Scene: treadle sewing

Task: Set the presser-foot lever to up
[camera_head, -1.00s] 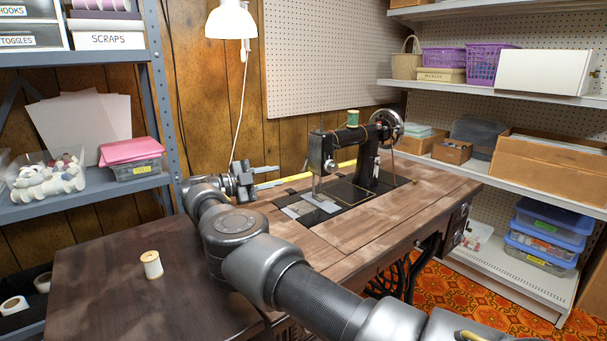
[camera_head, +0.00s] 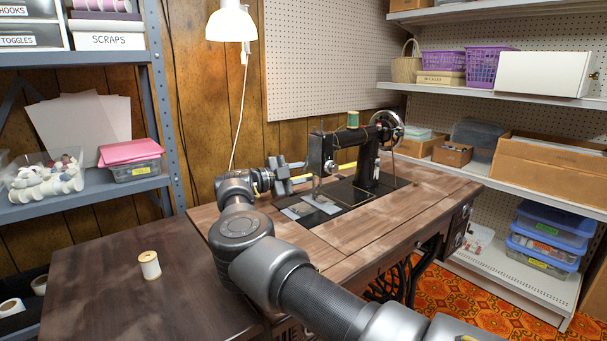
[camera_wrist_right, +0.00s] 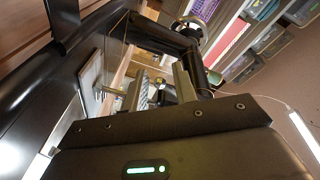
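The black sewing machine (camera_head: 366,160) stands on the wooden treadle table (camera_head: 350,228), its needle end facing left and its handwheel (camera_head: 388,127) at the right. The presser-foot lever is too small to make out, so I cannot tell its position. My right gripper (camera_head: 303,172) is just left of the machine's needle end, pointing at it. In the right wrist view its two fingers (camera_wrist_right: 163,88) are apart, with the machine's dark body beyond them. I cannot tell whether they touch anything. My left gripper is not in view.
A white thread spool (camera_head: 150,265) stands on the dark left leaf. A green spool (camera_head: 353,119) sits on top of the machine. A white lamp (camera_head: 231,24) hangs behind. Shelves stand at both sides.

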